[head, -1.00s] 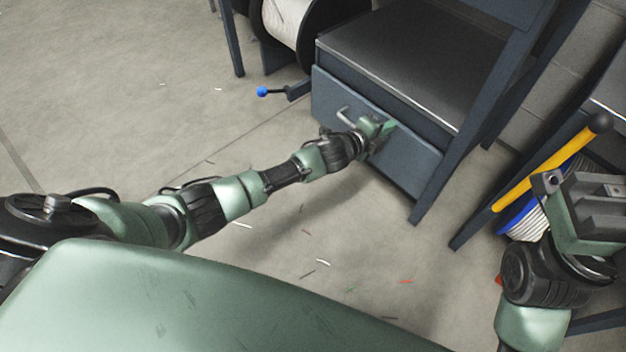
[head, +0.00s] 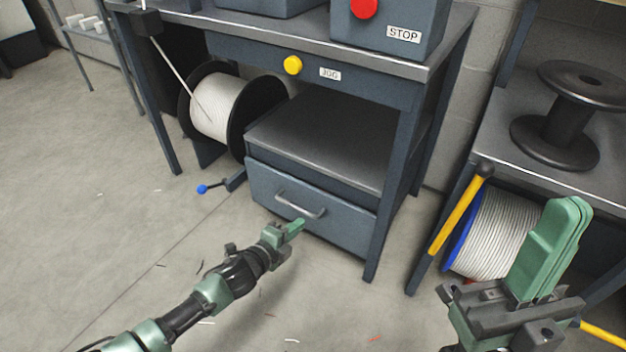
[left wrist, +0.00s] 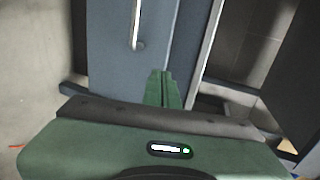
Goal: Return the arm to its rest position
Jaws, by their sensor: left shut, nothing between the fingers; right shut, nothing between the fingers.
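My left gripper (head: 296,226) is shut and empty in the head view. It hangs in front of the lower part of the grey-blue drawer (head: 345,222), below its metal handle (head: 300,205). In the left wrist view its green fingers (left wrist: 163,88) are together, with the drawer front (left wrist: 110,70) and the handle (left wrist: 137,25) ahead of them. I cannot tell whether the fingertips touch the drawer. The drawer looks shut. My right gripper (head: 572,208) is at the lower right of the head view, pointing up, its green fingers shut with nothing between them.
A workbench (head: 400,62) with a yellow JOG button (head: 292,65) and red STOP button (head: 363,8) stands over the drawer. A white cable spool (head: 217,108) and a blue-knobbed lever (head: 203,189) are left of it. A yellow lever (head: 455,215) stands right. The left floor is open.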

